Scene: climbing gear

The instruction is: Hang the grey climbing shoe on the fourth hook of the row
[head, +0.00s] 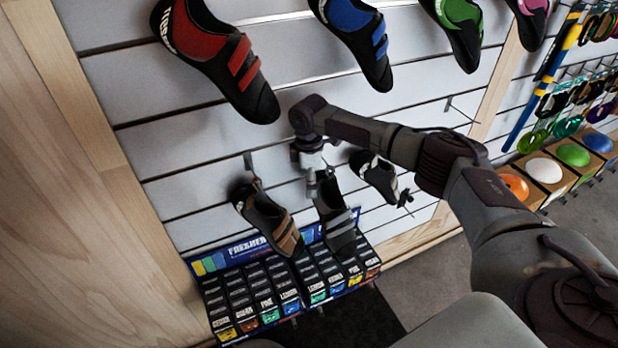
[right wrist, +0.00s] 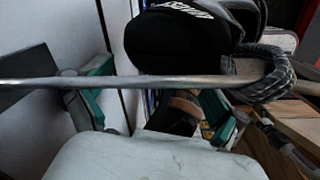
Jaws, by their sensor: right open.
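The grey climbing shoe (head: 337,222), black with grey straps, hangs in the lower row between a brown-strapped shoe (head: 268,218) and a black-and-white shoe (head: 378,176). My right gripper (head: 314,165) is just above it, hiding its top and hook. A bare hook (head: 458,108) sticks out farther right. In the right wrist view a metal rod (right wrist: 60,81) crosses in front of my open teal fingers (right wrist: 152,100). A grey loop (right wrist: 266,80) is around the rod, beside a black shoe (right wrist: 175,42); I cannot tell whether the fingers touch it. My left gripper is not in view.
Red (head: 220,60), blue (head: 355,35) and green (head: 460,30) shoes hang above. A display of small boxes (head: 250,290) stands below the lower row. Boxes with coloured balls (head: 545,168) and hanging gear are at the right. The wall around the bare hook is clear.

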